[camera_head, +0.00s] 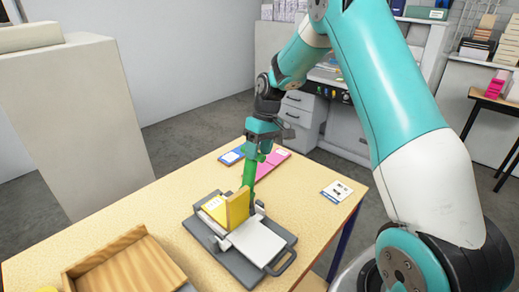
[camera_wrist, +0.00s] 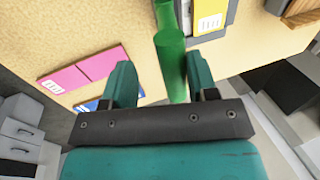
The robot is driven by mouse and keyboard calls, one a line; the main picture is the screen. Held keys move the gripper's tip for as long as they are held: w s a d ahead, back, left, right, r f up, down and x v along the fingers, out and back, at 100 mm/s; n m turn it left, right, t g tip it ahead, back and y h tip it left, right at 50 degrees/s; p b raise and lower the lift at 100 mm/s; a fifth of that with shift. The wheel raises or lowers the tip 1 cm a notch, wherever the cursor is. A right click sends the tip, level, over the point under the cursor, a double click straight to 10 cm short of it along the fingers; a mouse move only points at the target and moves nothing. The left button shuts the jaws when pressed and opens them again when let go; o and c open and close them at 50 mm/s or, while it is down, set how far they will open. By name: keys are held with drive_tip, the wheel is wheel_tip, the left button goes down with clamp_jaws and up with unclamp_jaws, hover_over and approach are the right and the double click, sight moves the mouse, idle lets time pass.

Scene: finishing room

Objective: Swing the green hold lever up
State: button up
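The green hold lever (camera_head: 249,175) rises from the grey clamp device (camera_head: 262,244) on the table and stands nearly upright in the head view, leaning a little right. A yellow booklet (camera_head: 214,208) and an upright yellow-brown block (camera_head: 237,208) are on the device beside it. My gripper (camera_head: 262,153) is at the lever's upper end. In the wrist view, the lever (camera_wrist: 171,52) passes between my two open fingers (camera_wrist: 160,80). It lies close to the right finger, with a clear gap to the left finger. I cannot tell whether the right finger touches it.
Pink (camera_head: 270,164) and blue (camera_head: 231,156) booklets lie behind the device. A white card (camera_head: 337,191) lies at the table's right. A wooden tray (camera_head: 128,262) is at the front left. The tabletop (camera_head: 160,205) left of the device is clear.

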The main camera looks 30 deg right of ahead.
drive_tip(key=v, duration=1.7)
drive_tip(key=shift+r, duration=0.25)
drive_tip(key=s+a+f+n+b, duration=0.1)
drive_tip(key=s+a+b, duration=0.1)
drive_tip(key=s+a, duration=0.6)
drive_tip(key=s+a+n+b, duration=0.15)
drive_tip(key=s+a, duration=0.25)
drive_tip(key=a, duration=0.7)
drive_tip(key=s+a+f+n+b, duration=0.1)
drive_tip(key=s+a+f, duration=0.2)
drive_tip(key=s, duration=0.6)
drive_tip(key=s+a+f+n+y+b, duration=0.1)
drive_tip(key=s+a+f+b, duration=0.1)
drive_tip(key=s, duration=0.7)
wheel_tip(320, 180, down, 3)
drive_tip(key=shift+s+a+r+t, duration=0.2)
drive_tip(key=shift+s+a+t, duration=0.1)
drive_tip(key=shift+a, duration=0.45)
